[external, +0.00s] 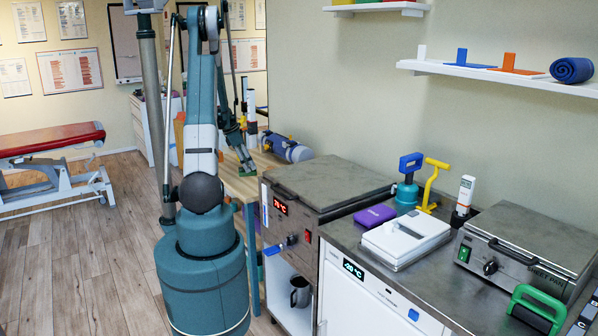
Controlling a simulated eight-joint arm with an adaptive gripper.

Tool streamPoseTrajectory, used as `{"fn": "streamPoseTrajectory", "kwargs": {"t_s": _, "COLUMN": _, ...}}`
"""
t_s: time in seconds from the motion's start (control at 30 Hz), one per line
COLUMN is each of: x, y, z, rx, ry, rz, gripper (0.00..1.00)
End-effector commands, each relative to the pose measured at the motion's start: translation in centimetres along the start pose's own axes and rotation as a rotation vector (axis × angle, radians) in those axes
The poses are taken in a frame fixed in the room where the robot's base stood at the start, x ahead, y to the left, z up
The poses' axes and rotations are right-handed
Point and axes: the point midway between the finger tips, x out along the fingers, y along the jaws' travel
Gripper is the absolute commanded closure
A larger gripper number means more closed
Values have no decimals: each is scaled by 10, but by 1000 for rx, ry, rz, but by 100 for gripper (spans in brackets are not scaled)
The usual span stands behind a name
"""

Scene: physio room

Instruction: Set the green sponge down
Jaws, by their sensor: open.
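My gripper (243,158) points down over the wooden table (268,162) behind my arm, with its jaws open. A small green piece, which looks like the green sponge (248,171), is right at the fingertips, low at the table top. The view is too small and distant to tell whether the fingers still touch it or whether it lies fully flat. My arm hides the left part of the table.
A blue-grey roll (287,149) lies on the table to the right of my gripper. White and orange bottles stand behind it. A grey-topped heating unit (325,183) stands at the table's right front. A red treatment couch (50,140) is far left.

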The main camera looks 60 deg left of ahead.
Motion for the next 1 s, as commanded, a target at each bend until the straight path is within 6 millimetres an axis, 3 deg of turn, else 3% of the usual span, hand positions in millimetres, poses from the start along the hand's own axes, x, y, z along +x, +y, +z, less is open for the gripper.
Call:
{"fn": "streamPoseTrajectory", "kwargs": {"t_s": 0.5, "x": -82, "y": 0, "z": 0, "rx": -1, "ry": 0, "rz": 0, "gripper": 46}}
{"fn": "streamPoseTrajectory", "kwargs": {"t_s": 0.7, "x": -98, "y": 0, "z": 0, "rx": 0, "ry": 0, "rz": -1, "gripper": 46}}
{"fn": "streamPoseTrajectory", "kwargs": {"t_s": 1.0, "x": -102, "y": 0, "z": 0, "rx": 0, "ry": 0, "rz": -1, "gripper": 46}}
